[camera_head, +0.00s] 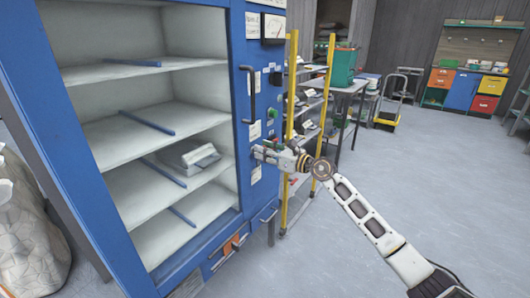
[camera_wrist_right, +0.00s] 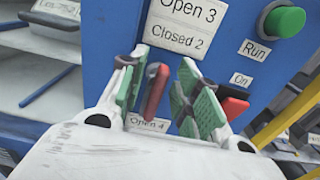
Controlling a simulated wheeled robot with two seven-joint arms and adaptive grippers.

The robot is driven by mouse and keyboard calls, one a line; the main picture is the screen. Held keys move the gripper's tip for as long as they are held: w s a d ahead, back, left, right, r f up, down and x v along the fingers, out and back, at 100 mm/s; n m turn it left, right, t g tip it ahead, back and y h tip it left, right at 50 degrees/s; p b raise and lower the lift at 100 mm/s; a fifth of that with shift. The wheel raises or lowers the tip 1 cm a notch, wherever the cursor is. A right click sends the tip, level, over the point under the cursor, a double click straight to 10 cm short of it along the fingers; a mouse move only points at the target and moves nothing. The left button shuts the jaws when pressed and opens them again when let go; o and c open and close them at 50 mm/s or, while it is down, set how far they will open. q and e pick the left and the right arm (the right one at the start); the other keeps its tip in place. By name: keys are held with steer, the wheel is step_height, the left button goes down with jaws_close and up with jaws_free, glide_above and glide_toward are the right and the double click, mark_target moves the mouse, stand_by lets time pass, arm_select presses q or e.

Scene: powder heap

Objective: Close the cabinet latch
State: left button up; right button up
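The blue cabinet (camera_head: 247,90) stands at the left with its shelves open to view. Its front panel (camera_wrist_right: 230,30) fills much of the right wrist view. A red latch lever (camera_wrist_right: 155,92) stands on the panel under a label reading "Open 3, Closed 2". My right gripper (camera_head: 258,154) is at the panel, below the black handle. In the right wrist view its green-padded fingers (camera_wrist_right: 164,78) are apart, with the red lever between them and nearer the left finger. I cannot tell whether they touch it. My left gripper is not in view.
A green button (camera_wrist_right: 284,21) labelled "Run" and a red switch (camera_wrist_right: 233,105) labelled "On" sit right of the lever. A black handle (camera_head: 249,95) juts from the panel. A yellow-railed rack (camera_head: 290,85) stands close to the right. The floor (camera_head: 460,180) further right is clear.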

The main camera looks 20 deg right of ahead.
jaws_close()
stand_by(0.3)
